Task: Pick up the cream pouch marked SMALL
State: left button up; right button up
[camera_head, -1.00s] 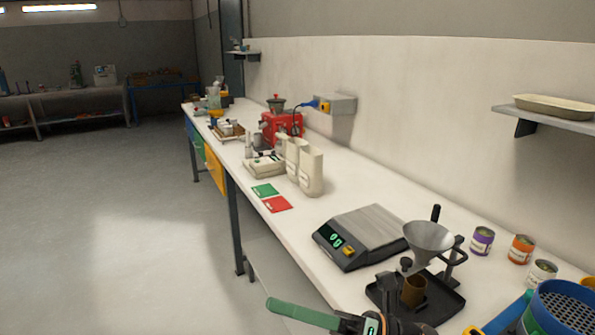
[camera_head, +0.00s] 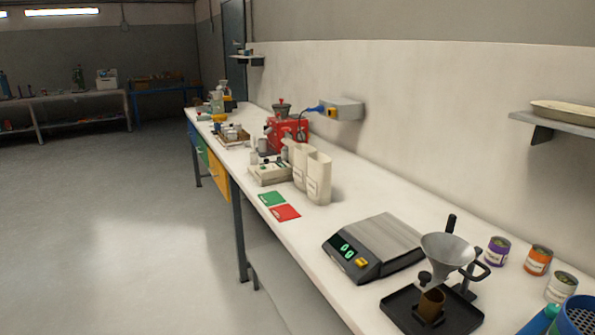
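Two cream pouches stand upright side by side on the white bench, behind the green and red cards. The nearer cream pouch (camera_head: 318,180) is in front and to the right. The other cream pouch (camera_head: 299,166) is just behind it to the left and partly covered by it. Faint marks show on them, but they are too small to read, so I cannot tell which is marked SMALL. Neither of my grippers is in view.
A black scale (camera_head: 373,246) and a funnel stand (camera_head: 447,250) over a black tray (camera_head: 397,312) occupy the near bench. A pale device (camera_head: 270,173) sits left of the pouches, a red machine (camera_head: 288,132) behind. Bench between the pouches and scale is mostly clear.

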aim_at(300, 167)
jog(key=i+j+u, duration=0.15)
jog(key=i+j, duration=0.6)
